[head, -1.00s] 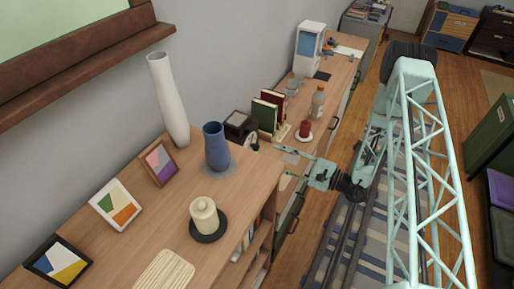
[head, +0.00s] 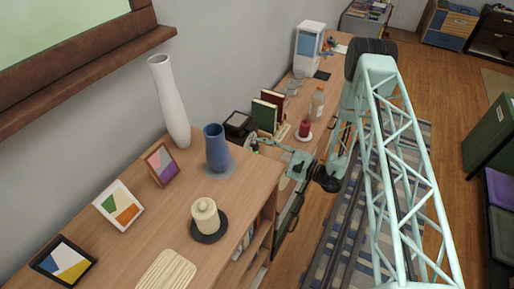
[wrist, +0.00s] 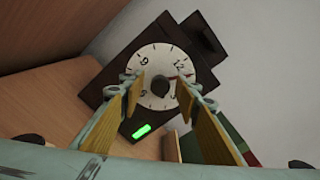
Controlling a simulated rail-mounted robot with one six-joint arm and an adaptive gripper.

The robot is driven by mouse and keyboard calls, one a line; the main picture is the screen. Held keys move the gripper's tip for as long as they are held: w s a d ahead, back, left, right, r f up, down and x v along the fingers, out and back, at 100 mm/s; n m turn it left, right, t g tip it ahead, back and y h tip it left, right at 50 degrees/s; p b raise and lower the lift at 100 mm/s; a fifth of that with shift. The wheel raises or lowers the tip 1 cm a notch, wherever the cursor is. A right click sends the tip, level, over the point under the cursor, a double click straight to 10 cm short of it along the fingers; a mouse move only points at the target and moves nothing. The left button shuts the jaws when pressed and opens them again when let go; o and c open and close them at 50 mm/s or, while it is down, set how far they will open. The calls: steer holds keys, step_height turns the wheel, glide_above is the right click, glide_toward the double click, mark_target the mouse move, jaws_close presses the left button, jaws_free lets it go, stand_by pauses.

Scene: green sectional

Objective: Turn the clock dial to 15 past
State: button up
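The clock is a dark box (head: 238,121) on the wooden counter in the head view. In the wrist view its white round dial (wrist: 157,60) faces me, rotated in the picture, with the 9 at upper left and the 12 at upper right. A dark knob (wrist: 160,86) sits at its centre, and a small reddish mark shows near the 12. A green display (wrist: 141,131) glows below the dial. My gripper (wrist: 159,88) is open, its two fingers apart on either side of the knob, overlapping the dial's edges. Whether they touch it I cannot tell.
Red and green books (head: 266,110) stand beside the clock. A red candle (head: 304,129) and a bottle (head: 317,101) stand beyond my gripper.

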steer(key=shift+w+a, duration=0.15)
steer(key=shift+a, duration=0.15)
steer(key=c, duration=0.8)
steer(key=shift+c, duration=0.2)
